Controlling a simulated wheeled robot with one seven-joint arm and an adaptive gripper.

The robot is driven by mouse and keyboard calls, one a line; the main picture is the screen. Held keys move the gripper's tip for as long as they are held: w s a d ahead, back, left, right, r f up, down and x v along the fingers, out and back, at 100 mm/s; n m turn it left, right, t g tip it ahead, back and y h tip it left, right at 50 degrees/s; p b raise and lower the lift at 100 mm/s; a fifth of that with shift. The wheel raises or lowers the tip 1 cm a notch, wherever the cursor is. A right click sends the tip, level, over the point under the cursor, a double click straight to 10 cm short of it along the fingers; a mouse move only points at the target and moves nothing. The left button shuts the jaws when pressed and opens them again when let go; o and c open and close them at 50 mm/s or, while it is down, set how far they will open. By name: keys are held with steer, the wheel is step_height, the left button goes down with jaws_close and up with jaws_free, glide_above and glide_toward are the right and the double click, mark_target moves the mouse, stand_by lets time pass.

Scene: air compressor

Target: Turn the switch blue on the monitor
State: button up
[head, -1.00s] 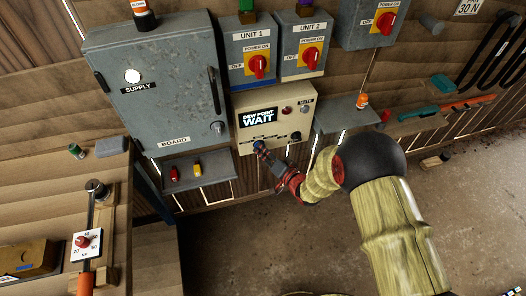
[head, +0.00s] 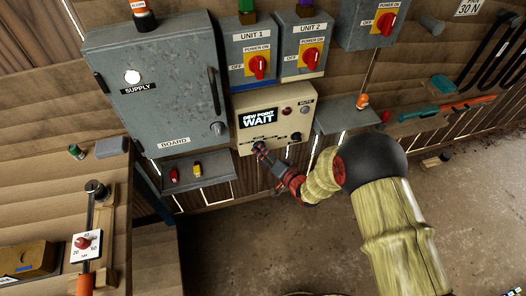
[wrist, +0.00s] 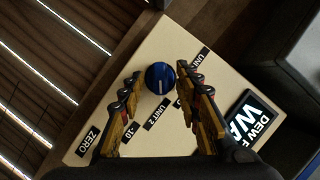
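The cream monitor box (head: 300,97) hangs on the wall below the UNIT 1 and UNIT 2 boxes, and its screen (head: 258,117) reads DEW POINT WAIT. In the wrist view, a round blue switch (wrist: 160,78) with a pale pointer line sits on the monitor face, among labels ZERO, -10 and UNIT 2. My gripper (wrist: 158,98) is open, with one finger on each side of the blue switch and visible gaps between. In the head view my gripper (head: 258,147) is at the monitor's lower left edge and hides the blue switch.
A grey SUPPLY board box (head: 165,95) is left of the monitor. A shelf (head: 200,170) with red and yellow items is below it. A grey shelf (head: 340,117) with an orange item is to the right. The monitor also has a dark knob (head: 296,136) and MUTE button (head: 304,110).

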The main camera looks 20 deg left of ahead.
steer(key=v, duration=1.1)
steer(key=shift+s+d, duration=0.2)
steer(key=shift+d, duration=0.1)
steer(key=s+d+f+n+g+h, duration=0.2)
steer(key=d+f+h, duration=0.2)
steer(key=f, duration=0.4)
steer(key=s+d+n+g+h, duration=0.1)
steer(key=s+d+g+h, duration=0.15)
steer(key=d, duration=0.35)
steer(key=s+d+g+h, duration=0.1)
steer(key=d+h, duration=0.2)
steer(key=d, duration=0.3)
steer(key=s+d+r, duration=0.4)
steer(key=s+r, duration=0.2)
steer(key=r, duration=0.6)
steer(key=s+d+r+m+h+p, duration=0.1)
steer(key=s+d+r, duration=0.2)
steer(key=r, duration=0.9)
steer(key=s+d+r+m+t+h, duration=0.1)
steer(key=s+d+r, duration=0.3)
steer(key=s+r, duration=0.4)
step_height(320, 180, up, 5)
steer(key=shift+s+d+f, duration=0.15)
steer(key=shift+s+d, duration=0.15)
steer(key=shift+s, duration=0.1)
